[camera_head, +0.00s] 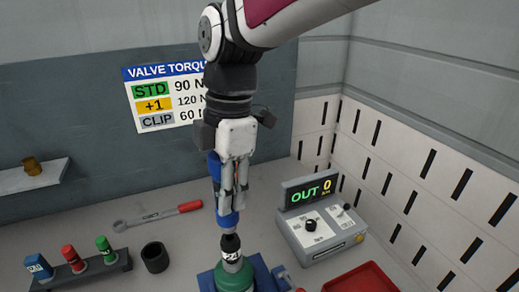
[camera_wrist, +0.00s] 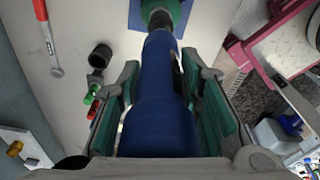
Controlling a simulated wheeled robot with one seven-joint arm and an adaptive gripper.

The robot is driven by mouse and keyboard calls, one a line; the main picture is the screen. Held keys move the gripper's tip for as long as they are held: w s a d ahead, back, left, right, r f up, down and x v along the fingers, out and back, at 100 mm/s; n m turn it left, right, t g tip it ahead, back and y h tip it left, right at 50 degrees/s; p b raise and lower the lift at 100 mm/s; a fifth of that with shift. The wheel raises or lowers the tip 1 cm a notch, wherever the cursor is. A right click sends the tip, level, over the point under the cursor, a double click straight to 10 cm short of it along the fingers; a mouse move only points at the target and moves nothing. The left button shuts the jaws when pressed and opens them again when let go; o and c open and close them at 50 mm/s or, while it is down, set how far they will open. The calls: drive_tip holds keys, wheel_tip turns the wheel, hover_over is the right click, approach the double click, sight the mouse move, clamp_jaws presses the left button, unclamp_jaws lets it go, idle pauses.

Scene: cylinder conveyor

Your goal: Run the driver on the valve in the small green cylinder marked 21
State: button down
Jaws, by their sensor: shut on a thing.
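My gripper (camera_head: 229,188) is shut on a blue driver (camera_head: 225,219), which points down. In the wrist view the driver (camera_wrist: 158,95) lies between the two teal finger pads. Its dark lower end meets the top of a small green cylinder (camera_head: 236,277); whether it is seated on the valve cannot be told, as the valve is hidden. A black-and-white tag shows near the cylinder's top, too small to read surely. The cylinder (camera_wrist: 179,10) also shows at the top of the wrist view. It stands at a blue fixture (camera_head: 207,281), partly cut off by the frame.
A control box (camera_head: 318,232) at right reads "OUT 0". A rack (camera_head: 88,272) holds blue, red and green pieces beside a black cup (camera_head: 155,257). A red-handled wrench (camera_head: 158,215) lies behind. A red tray (camera_head: 362,279) is front right. A wall sign (camera_head: 160,97) lists valve torques: STD 90, +1 120, CLIP 60.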

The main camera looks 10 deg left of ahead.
drive_tip(key=shift+r+p, duration=0.65)
drive_tip(key=shift+r, duration=1)
